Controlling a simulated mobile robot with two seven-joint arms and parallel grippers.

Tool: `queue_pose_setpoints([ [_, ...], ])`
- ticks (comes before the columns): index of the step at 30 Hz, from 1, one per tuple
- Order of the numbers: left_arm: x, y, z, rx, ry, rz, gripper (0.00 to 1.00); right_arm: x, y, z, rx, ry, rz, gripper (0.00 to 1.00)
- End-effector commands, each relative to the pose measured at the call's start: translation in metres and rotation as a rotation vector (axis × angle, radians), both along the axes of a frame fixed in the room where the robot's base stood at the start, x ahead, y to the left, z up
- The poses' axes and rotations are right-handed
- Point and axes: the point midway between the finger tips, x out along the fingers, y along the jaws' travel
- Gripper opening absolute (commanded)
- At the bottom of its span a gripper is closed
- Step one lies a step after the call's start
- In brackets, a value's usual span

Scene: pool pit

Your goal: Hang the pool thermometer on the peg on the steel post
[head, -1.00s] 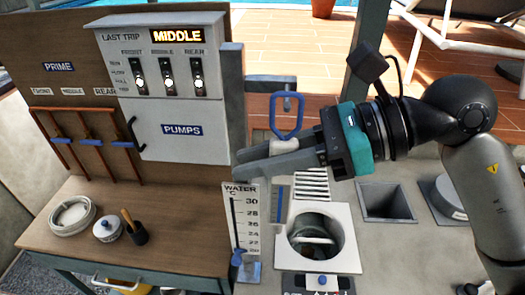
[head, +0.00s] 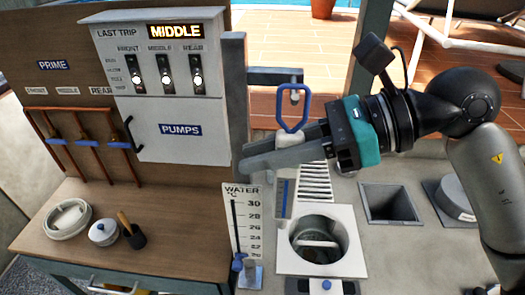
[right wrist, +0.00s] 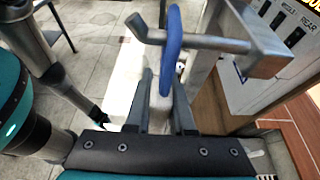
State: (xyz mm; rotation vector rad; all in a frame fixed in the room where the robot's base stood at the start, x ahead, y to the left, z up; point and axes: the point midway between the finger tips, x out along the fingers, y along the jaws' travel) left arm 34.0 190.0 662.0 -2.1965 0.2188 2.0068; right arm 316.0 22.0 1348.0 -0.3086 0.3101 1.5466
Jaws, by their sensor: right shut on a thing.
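The pool thermometer has a blue hanging loop (head: 281,110) on top and a pale body with a blue strip (head: 283,193) below. My right gripper (head: 262,158) is shut on it just under the loop. In the right wrist view the loop (right wrist: 172,48) shows edge-on between my right gripper's fingers (right wrist: 160,105). The peg (right wrist: 215,42) with its upturned tip shows on both sides of the loop and seems to pass through it. In the head view the peg (head: 294,96) shows inside the loop's opening. Contact cannot be told. The steel post (head: 233,110) stands left. My left gripper is out of view.
A water scale (head: 243,220) stands below the gripper. A round opening (head: 318,240) and square pit (head: 390,203) lie right.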

Motion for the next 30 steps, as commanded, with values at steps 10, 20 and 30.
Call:
queue_pose_setpoints([
  [10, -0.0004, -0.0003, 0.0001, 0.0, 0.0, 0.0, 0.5, -0.0001, 0.0001, 0.0002, 0.0, 0.0, 0.0, 0.24],
  [20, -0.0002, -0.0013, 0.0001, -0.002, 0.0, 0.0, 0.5, -0.0002, 0.0002, 0.0001, 0.0, 0.0, 0.0, 0.56],
  [30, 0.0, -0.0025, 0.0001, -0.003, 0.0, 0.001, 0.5, -0.0002, 0.0002, -0.0001, 0.0, 0.0, 0.0, 0.56],
])
